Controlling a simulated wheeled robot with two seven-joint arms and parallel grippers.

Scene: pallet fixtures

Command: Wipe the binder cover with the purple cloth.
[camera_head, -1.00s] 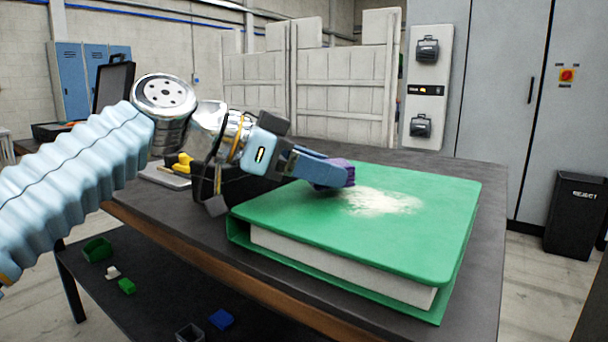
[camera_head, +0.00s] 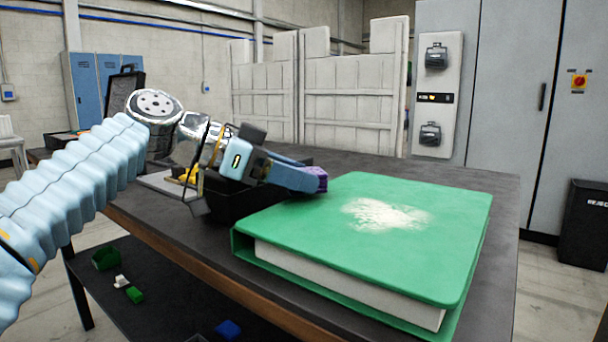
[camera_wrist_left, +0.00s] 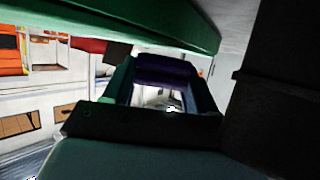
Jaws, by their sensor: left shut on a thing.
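A large green binder (camera_head: 340,245) lies flat on the dark table, its page edges facing the front. A patch of pale powder (camera_head: 385,214) lies on its cover, right of the gripper. My left gripper (camera_head: 312,180) is shut on the purple cloth (camera_head: 321,180) at the binder's far left edge. The cloth also shows between the fingers in the left wrist view (camera_wrist_left: 165,70), with the green binder (camera_wrist_left: 150,22) across the top. I cannot tell whether the cloth touches the cover. My right gripper is not in view.
A black bin (camera_head: 235,200) stands on the table, left of the binder and under my left gripper. The dark table top (camera_head: 440,168) is clear behind the binder. Small green, white and blue pieces lie on the lower shelf (camera_head: 160,315).

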